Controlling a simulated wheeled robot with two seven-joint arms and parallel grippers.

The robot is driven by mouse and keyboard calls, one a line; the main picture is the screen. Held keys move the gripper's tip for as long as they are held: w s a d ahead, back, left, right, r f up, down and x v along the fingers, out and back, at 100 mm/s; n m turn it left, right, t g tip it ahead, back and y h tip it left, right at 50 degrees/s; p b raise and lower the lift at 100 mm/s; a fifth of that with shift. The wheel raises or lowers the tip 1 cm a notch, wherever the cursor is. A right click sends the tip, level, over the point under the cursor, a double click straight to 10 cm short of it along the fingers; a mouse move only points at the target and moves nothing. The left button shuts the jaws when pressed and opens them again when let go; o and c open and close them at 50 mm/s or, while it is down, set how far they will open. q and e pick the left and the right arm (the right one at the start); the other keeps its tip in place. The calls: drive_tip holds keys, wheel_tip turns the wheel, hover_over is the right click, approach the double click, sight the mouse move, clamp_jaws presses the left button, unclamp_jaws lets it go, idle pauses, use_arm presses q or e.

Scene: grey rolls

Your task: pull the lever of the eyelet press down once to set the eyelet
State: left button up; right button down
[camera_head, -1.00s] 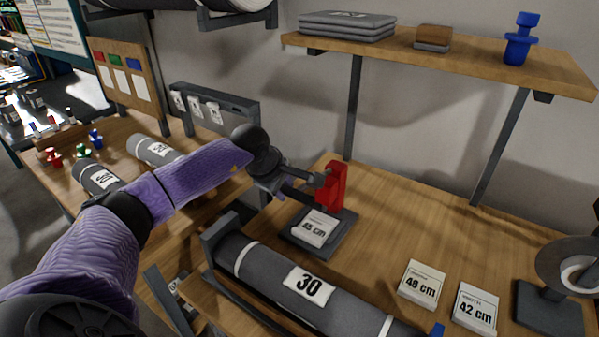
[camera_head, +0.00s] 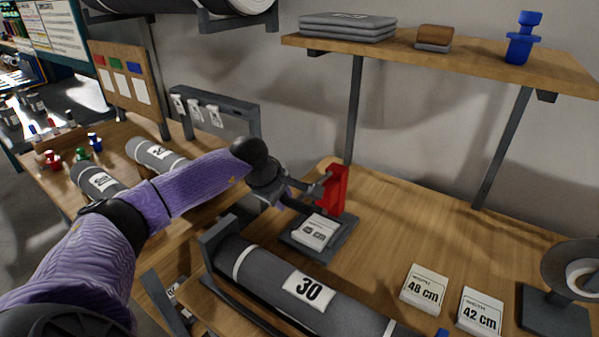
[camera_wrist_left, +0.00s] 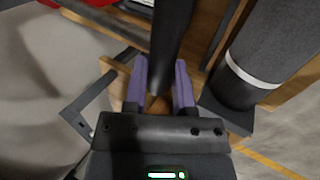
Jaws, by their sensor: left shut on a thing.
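The eyelet press has a red upright body (camera_head: 334,188) on a dark base plate (camera_head: 338,238) at the workbench's left end. A white label card (camera_head: 315,231) lies on that base. The dark lever (camera_head: 317,188) sticks out left from the red body. My left gripper (camera_head: 298,191) is shut on the lever's outer end. In the left wrist view the thick dark lever (camera_wrist_left: 173,38) runs between the two purple fingers, and part of the red body shows at the top edge. The eyelet itself is too small to make out. My right gripper is not in view.
A grey roll (camera_head: 270,274) marked 30 lies in a cradle in front of the press. Cards marked 48 cm (camera_head: 424,289) and 42 cm (camera_head: 480,312) lie to the right. A shelf (camera_head: 460,62) hangs above. The bench behind the cards is clear.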

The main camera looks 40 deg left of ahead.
use_arm(q)
drive_tip(key=shift+f+b, duration=0.7)
drive_tip(key=shift+f, duration=0.3)
drive_tip(key=shift+f, duration=0.15)
drive_tip(key=o, duration=0.3)
drive_tip(key=shift+f+b, duration=0.2)
drive_tip(key=shift+b, duration=0.2)
drive_tip(key=o, duration=0.6)
drive_tip(key=shift+r, duration=0.2)
